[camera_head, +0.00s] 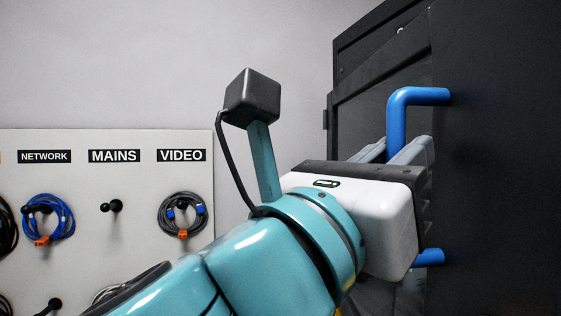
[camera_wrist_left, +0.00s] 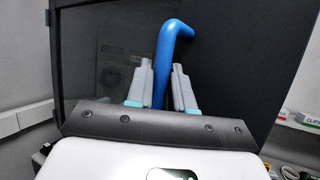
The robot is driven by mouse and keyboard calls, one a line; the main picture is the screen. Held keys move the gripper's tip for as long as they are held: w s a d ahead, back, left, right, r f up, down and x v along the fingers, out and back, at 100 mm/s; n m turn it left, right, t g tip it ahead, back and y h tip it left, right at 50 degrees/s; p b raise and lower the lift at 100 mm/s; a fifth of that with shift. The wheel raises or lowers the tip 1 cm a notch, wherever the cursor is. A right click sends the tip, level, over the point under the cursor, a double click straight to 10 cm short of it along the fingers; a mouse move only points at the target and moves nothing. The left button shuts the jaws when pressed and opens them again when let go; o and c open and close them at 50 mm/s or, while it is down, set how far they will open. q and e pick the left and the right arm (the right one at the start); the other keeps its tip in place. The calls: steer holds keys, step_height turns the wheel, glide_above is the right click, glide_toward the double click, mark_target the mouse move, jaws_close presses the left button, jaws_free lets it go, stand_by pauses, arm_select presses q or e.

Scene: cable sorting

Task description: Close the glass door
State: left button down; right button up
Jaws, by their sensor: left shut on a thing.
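The glass door (camera_head: 495,190) shows as a large dark panel on the right of the head view. It also fills much of the wrist view (camera_wrist_left: 235,75), where a dark glassy area with faint reflections lies left of the handle. A blue bar handle (camera_head: 397,112) stands upright on the door, its bent ends meeting the panel. In the wrist view the handle (camera_wrist_left: 176,32) rises between the fingers. My left gripper (camera_head: 398,150) is shut on the handle, one grey finger on each side. Its body hides the handle's middle. My right gripper is not in view.
A dark cabinet frame (camera_head: 375,40) stands behind the handle. A pale board (camera_head: 110,190) at the left holds coiled cables on pegs under NETWORK and VIDEO labels; the MAINS peg (camera_head: 112,206) is bare. Labelled boxes (camera_wrist_left: 300,122) show at the wrist view's right edge.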

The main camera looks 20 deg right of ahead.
mark_target(446, 160)
arm_select(q)
steer(key=d, duration=0.1)
steer(key=s+d, duration=0.1)
steer(key=d, duration=0.1)
steer(key=shift+s+d+b, duration=0.2)
steer(key=shift+d+b, duration=0.1)
steer(key=shift+d, duration=0.35)
steer(key=shift+s+d, duration=0.2)
steer(key=shift+d, duration=0.35)
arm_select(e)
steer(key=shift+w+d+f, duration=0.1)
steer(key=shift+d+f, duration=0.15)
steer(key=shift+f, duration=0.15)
arm_select(q)
steer(key=shift+d+f, duration=0.1)
steer(key=c, duration=1.1)
jaws_free()
steer(key=shift+s, duration=0.1)
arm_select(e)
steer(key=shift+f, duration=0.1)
arm_select(q)
steer(key=b+v, duration=0.4)
steer(key=v, duration=0.3)
steer(key=shift+f, duration=0.15)
steer(key=b+v, duration=0.1)
steer(key=v, duration=0.8)
steer(key=shift+b, duration=0.35)
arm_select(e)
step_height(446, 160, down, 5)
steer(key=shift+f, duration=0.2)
